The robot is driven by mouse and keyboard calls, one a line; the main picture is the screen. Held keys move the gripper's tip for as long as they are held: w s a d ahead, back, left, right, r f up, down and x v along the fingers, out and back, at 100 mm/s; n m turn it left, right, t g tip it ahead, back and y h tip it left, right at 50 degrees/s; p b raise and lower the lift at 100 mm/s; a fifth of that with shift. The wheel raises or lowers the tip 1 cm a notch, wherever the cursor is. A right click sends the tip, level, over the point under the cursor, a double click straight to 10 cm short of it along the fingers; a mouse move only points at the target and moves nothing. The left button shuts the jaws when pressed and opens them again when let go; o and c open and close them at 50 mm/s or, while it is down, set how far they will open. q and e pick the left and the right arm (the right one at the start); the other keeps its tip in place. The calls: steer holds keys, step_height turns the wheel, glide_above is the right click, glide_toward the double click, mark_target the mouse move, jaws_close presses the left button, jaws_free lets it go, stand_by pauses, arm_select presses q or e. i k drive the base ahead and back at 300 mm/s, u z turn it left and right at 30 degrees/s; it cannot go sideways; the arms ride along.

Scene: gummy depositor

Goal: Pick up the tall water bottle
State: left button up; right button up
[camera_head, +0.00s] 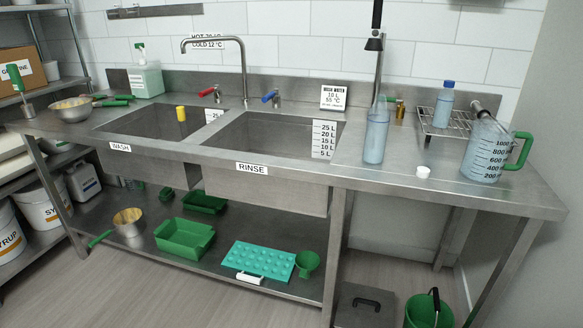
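A tall pale-blue bottle (376,137) stands upright on the steel counter (390,182), just right of the rinse sink. It has a narrow neck, and I see no coloured cap on it. A small white cap-like piece (423,172) lies on the counter to its right. A shorter bottle with a blue cap (443,106) stands on a wire rack (462,128) further back. Neither of my grippers shows in this view.
A measuring jug with a green handle (486,152) stands at the right. The rinse sink (270,140) is left of the bottle, and a black-topped spray hose (375,50) rises behind it. The counter in front of the bottle is clear.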

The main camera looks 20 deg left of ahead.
mark_target(379, 114)
steer(key=u, duration=2.1)
steer(key=i, duration=1.2)
steer(key=z, duration=2.4)
